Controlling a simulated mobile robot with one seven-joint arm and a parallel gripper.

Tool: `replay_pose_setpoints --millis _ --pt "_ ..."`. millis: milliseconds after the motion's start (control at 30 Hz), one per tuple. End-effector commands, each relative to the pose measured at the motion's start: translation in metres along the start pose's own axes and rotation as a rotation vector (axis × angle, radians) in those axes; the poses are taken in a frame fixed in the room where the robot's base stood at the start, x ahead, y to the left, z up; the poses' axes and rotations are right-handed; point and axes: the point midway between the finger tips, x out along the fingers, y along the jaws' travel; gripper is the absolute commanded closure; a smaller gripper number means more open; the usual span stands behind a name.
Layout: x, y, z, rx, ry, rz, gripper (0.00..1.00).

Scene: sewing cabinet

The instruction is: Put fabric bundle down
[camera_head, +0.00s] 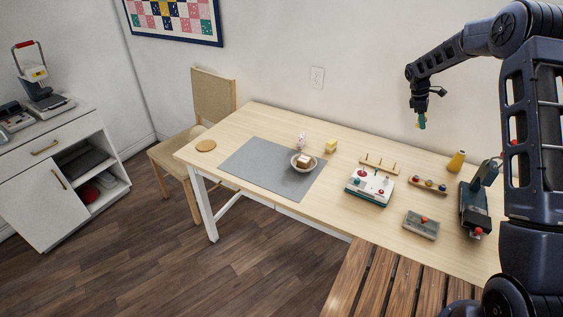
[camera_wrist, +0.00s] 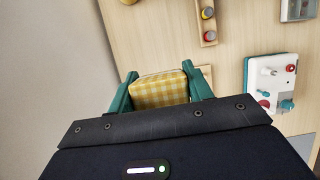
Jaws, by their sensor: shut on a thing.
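The fabric bundle (camera_wrist: 160,92) is a yellow-and-white checked block in the wrist view. It sits between the two teal fingers of my gripper (camera_wrist: 160,72), which is shut on it. In the head view my gripper (camera_head: 421,121) hangs in the air above the back right part of the table (camera_head: 290,122), near the wall. Only a small bit of yellow shows at its fingers there, so the bundle is mostly hidden in that view.
A white and teal device (camera_head: 370,187), a rack of pegs (camera_head: 379,164), a spool holder (camera_head: 428,185), a yellow cone (camera_head: 456,161) and a dark sewing machine (camera_head: 475,205) stand on the right side. A grey mat (camera_head: 245,165) and a bowl (camera_head: 303,167) lie left of them.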

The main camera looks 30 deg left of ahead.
Motion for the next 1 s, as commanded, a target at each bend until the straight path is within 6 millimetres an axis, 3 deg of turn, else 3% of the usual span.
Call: replay_pose_setpoints --millis 100,467,767,1000 --pt "-0.02 -0.003 -0.052 -0.113 0.008 0.044 0.71" --pt "-0.078 -0.031 -0.196 -0.448 0.021 0.175 0.71" --pt "-0.125 -0.078 -0.31 -0.715 0.024 0.281 0.71" --pt "-0.16 -0.131 -0.395 -0.922 0.021 0.365 0.71"
